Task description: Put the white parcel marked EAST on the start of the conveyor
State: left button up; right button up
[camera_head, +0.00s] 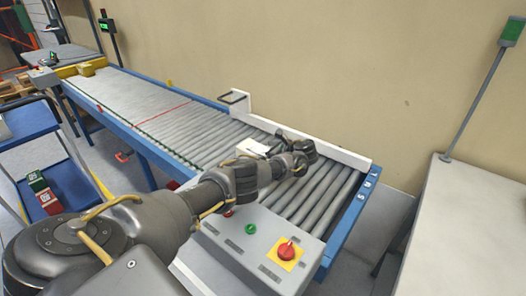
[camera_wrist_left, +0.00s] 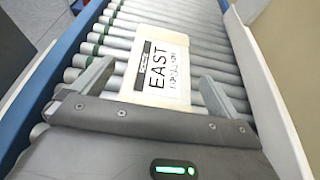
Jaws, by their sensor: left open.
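The white parcel marked EAST (camera_wrist_left: 160,68) lies on the grey rollers of the conveyor (camera_wrist_left: 200,28), its label facing up and readable in the left wrist view. In the head view the parcel (camera_head: 252,147) shows only in part, beyond my left gripper (camera_head: 283,143). My left gripper is open, with one finger on each side of the parcel's near part in the wrist view (camera_wrist_left: 156,72). Gaps show between the fingers and the parcel. The parcel appears to rest on the rollers. My right gripper is not in view.
A white side guard (camera_head: 330,150) runs along the conveyor's wall side. A control box with a red knob (camera_head: 286,250) stands at the near side. A cart (camera_head: 70,185) is at left, a pale table (camera_head: 470,220) at right.

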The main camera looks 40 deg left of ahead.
pick_arm(q)
jog(key=v, duration=1)
jog(key=shift+d+p, duration=0.3)
jog(key=shift+d, duration=0.1)
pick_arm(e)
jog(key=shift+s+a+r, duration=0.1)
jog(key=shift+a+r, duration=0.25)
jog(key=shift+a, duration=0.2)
pick_arm(q)
jog(key=shift+w+r, duration=0.1)
